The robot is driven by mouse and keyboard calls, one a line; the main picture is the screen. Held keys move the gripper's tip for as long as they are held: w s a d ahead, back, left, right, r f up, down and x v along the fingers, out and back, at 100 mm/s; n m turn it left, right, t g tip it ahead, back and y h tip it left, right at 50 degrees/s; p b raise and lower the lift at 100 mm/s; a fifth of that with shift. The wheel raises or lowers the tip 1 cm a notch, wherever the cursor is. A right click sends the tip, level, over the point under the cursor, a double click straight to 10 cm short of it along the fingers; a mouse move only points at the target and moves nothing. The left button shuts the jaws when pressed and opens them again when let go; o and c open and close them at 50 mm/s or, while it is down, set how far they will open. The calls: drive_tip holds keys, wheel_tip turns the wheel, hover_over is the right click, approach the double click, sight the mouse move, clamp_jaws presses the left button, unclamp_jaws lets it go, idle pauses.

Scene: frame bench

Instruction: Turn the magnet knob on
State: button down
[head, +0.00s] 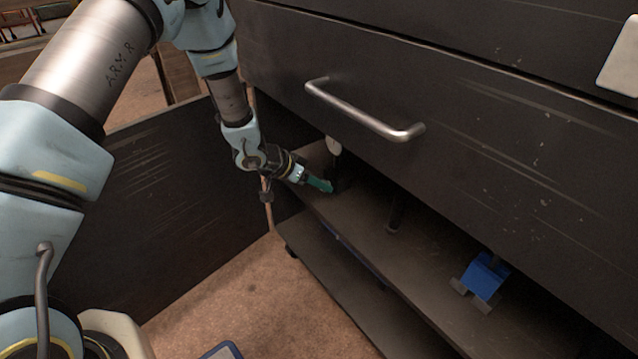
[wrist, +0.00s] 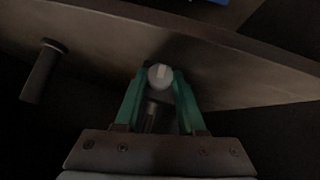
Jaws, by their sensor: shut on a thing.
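My gripper (head: 320,185) reaches under a dark drawer front to the shelf, with its green fingers low over the left part of the shelf. In the wrist view, the two green fingers (wrist: 158,85) are shut on a small round grey knob (wrist: 160,76). A pale bar mark crosses the knob's face and looks nearly upright in the picture. Behind the knob, a dark body is mostly lost in shadow. In the head view, the fingers hide the knob, and a small pale round disc (head: 333,146) shows just above them.
The drawer front with its metal handle (head: 365,112) overhangs the shelf (head: 430,250). A dark upright cylinder (head: 396,214) stands to the right of my gripper; it also shows in the wrist view (wrist: 43,70). A blue and grey object (head: 482,278) sits farther right. A dark panel (head: 170,205) stands left.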

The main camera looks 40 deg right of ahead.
drive_tip(key=shift+b, duration=0.35)
drive_tip(key=t+b, duration=0.1)
drive_tip(key=b, duration=0.1)
drive_tip(key=m+t+b, duration=0.1)
drive_tip(key=b, duration=0.2)
drive_tip(key=t+b, duration=0.1)
drive_tip(key=b, duration=0.1)
drive_tip(key=shift+s+d+f+m, duration=0.1)
drive_tip(key=shift+s+f+m, duration=0.2)
drive_tip(key=shift+f, duration=0.1)
drive_tip(key=m+t+b, duration=0.1)
drive_tip(key=t+b, duration=0.1)
drive_tip(key=b, duration=0.3)
drive_tip(key=shift+s+r, duration=0.15)
drive_tip(key=shift+r+t+b, duration=0.15)
drive_tip(key=shift+t+b, duration=0.15)
drive_tip(key=shift+b, duration=0.55)
drive_tip(key=shift+r+h, duration=0.1)
drive_tip(key=shift+h, duration=0.2)
drive_tip(key=c, duration=0.5)
unclamp_jaws()
drive_tip(key=shift+m, duration=0.3)
